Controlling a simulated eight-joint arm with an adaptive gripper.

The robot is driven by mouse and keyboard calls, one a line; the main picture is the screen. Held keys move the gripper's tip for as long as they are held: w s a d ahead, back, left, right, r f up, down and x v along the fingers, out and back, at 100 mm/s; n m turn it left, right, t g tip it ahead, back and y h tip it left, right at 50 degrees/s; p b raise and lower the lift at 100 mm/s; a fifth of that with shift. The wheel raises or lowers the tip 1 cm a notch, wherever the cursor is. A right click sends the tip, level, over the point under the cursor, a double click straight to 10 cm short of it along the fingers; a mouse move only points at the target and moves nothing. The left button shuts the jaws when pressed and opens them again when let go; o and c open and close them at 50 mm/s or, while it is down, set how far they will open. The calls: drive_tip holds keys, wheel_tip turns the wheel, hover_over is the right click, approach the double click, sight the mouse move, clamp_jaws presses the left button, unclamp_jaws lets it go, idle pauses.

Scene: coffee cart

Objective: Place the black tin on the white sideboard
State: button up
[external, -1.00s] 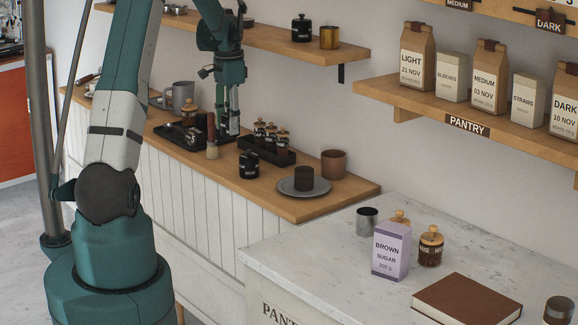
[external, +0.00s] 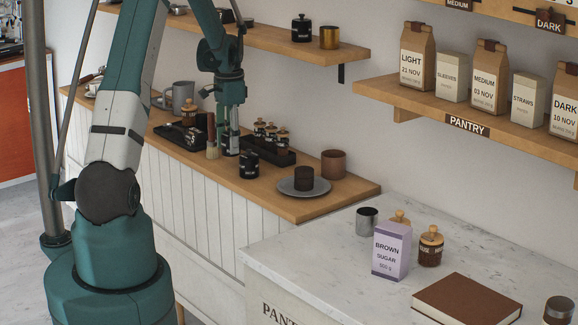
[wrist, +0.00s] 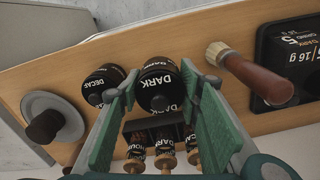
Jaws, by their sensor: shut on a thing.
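My gripper (external: 231,140) is shut on a black tin with white DARK lettering, low over the wooden-topped counter. In the wrist view the fingers (wrist: 158,88) stand on either side of this black tin (wrist: 158,72). I cannot tell whether it touches the counter. A second black tin (external: 249,164), lettered DECAF in the wrist view (wrist: 103,80), stands apart just in front of it. The white sideboard is hard to single out: a white marble-topped cabinet (external: 300,262) stands at front right, and the wooden-topped counter has white panelled sides (external: 200,205).
A tray of jars (external: 284,157) is right behind the gripper. A brush (external: 212,140) and a black scale (external: 175,135) are at its left. A grey plate (external: 300,190) bears a dark cylinder. The marble top holds a sugar box (external: 391,252) and a book (external: 466,300); its left part is clear.

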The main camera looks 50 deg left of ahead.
drive_tip(key=shift+f, duration=0.1)
drive_tip(key=shift+f, duration=1.85)
drive_tip(key=shift+f, duration=0.15)
drive_tip(key=o, duration=1)
drive_tip(key=shift+c, duration=0.2)
drive_tip(key=shift+r, duration=0.2)
wheel_tip(320, 180, up, 12)
